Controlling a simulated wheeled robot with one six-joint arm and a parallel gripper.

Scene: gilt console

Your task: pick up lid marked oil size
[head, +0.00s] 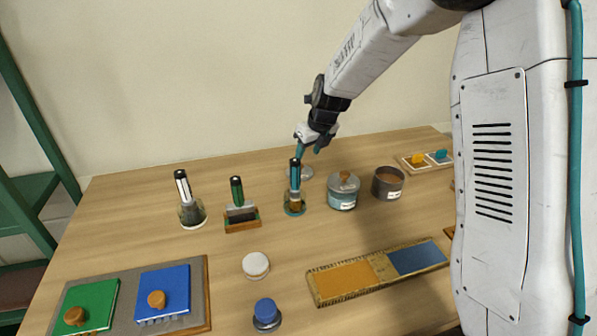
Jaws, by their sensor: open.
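No lid marking is legible from here, so I cannot tell which lid says oil size. A grey lid with a wooden knob (344,181) sits on a teal-grey labelled jar (342,200) right of centre. A pale round item (305,172), perhaps a lid, lies at the back, partly hidden behind a dark-handled brush in a glass holder (294,195). My gripper (311,150) is open, with teal fingers pointing down. In the picture it appears above the pale round item, behind the brush and left of the knobbed jar. Nothing shows between its fingers.
An open brown jar (388,183) stands right of the knobbed one. Brush holders (191,212) stand left. A white cap (255,265), blue-topped item (266,313), orange-and-blue board (347,283) and panel board (199,290) lie in front. The front-left middle of the table is fairly clear.

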